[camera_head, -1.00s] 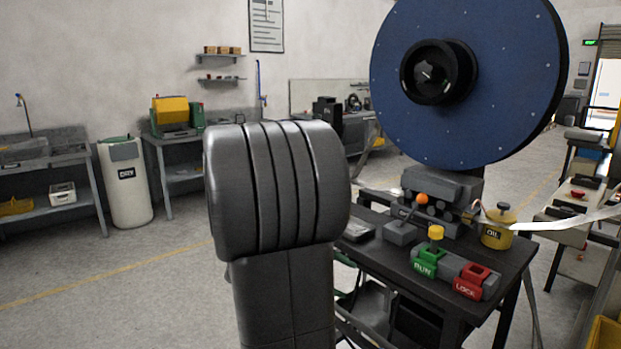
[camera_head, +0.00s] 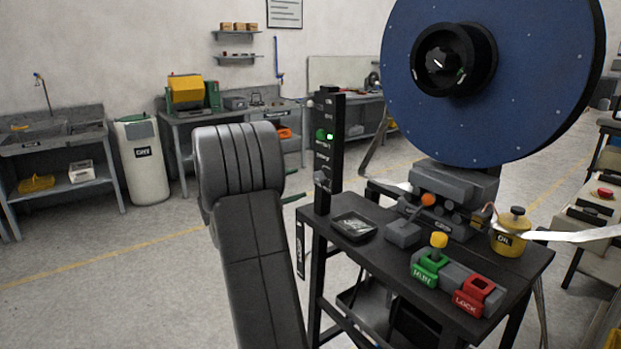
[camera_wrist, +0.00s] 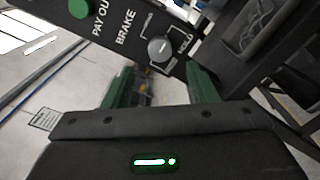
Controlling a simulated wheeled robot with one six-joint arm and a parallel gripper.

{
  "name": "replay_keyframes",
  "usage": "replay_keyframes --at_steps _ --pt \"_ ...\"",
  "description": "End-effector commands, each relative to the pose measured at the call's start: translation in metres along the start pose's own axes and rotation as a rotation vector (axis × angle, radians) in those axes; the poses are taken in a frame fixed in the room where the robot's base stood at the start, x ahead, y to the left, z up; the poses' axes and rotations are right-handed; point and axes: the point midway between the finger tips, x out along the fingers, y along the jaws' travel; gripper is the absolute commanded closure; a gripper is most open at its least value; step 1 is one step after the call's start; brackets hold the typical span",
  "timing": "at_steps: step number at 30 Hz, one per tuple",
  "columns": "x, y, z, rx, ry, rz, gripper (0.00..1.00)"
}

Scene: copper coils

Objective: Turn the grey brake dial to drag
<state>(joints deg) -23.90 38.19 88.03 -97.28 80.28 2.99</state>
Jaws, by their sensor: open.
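The grey brake dial (camera_wrist: 159,49) is on a dark panel beside the word BRAKE in the wrist view. A word that looks like HOLD is at its right; another label above it is too small to read. A pale mark shows on its face, but its exact pointing is unclear. My gripper (camera_wrist: 161,84) has two green fingers, spread apart and empty, with the dial ahead of the gap and not between them. In the head view the dial (camera_head: 322,180) is low on the upright panel (camera_head: 325,150); my arm hides most of the gripper left of it.
The panel stands at the left edge of a dark table (camera_head: 365,252). On it are a tray (camera_head: 354,227), an orange-knobbed lever (camera_head: 428,200), a green RUN block (camera_head: 428,271), a red LOCK block (camera_head: 474,296) and a yellow oil can (camera_head: 509,236). A large blue reel (camera_head: 540,90) rises behind.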

Motion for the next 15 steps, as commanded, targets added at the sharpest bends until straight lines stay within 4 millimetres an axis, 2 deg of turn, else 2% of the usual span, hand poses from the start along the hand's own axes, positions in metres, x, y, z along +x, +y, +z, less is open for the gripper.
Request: replay_keyframes --at_steps 1,6,10,15 --pt "0.013 0.0 0.002 0.0 -0.005 -0.003 0.48" --pt "0.041 0.0 0.001 0.001 -0.002 -0.003 0.48" --pt "0.054 0.0 0.001 0.001 -0.001 -0.001 0.48" --pt "0.06 0.0 0.001 0.001 0.0 -0.001 0.48"
